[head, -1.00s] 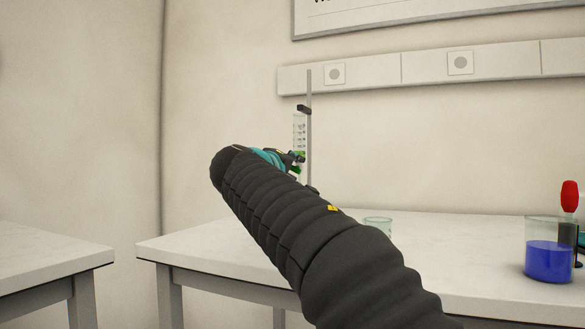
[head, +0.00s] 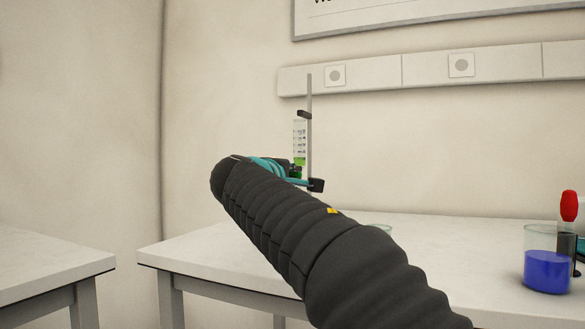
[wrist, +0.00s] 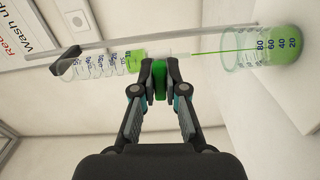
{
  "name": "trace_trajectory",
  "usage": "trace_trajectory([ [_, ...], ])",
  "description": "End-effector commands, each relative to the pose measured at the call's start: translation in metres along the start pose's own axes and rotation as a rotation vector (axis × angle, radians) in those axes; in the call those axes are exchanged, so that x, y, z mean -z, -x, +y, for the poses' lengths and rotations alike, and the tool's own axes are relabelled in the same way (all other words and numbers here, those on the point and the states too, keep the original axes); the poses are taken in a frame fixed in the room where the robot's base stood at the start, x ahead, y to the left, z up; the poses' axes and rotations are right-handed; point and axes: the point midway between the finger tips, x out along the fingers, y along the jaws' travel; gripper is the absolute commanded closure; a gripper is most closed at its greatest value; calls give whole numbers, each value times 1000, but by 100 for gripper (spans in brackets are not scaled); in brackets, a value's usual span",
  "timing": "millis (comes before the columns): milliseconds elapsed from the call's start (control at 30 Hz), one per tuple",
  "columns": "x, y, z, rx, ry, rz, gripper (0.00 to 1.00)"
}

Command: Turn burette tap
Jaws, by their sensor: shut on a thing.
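The burette (head: 299,135) is a clear graduated tube held on a stand, with green liquid in its lower part. It also shows in the wrist view (wrist: 95,66), lying sideways in the picture. My gripper (wrist: 159,72) is shut on the green tap (wrist: 160,82), one finger on each side. A thin green stream (wrist: 212,53) runs from the burette's tip into a graduated beaker (wrist: 235,53) holding green liquid. In the head view my arm hides most of that beaker and the tap.
The stand's rod (head: 309,93) and black clamp (head: 304,114) are close to my gripper. A beaker of blue liquid (head: 546,271) and a red-topped item (head: 569,206) stand at the right of the white table (head: 205,262). The table's left part is clear.

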Motion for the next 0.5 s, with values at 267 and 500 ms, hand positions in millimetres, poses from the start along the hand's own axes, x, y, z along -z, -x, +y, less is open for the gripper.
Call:
trace_trajectory([
  [267,0,0,0,0,110,0,100],
  [500,0,0,-1,0,109,0,81],
])
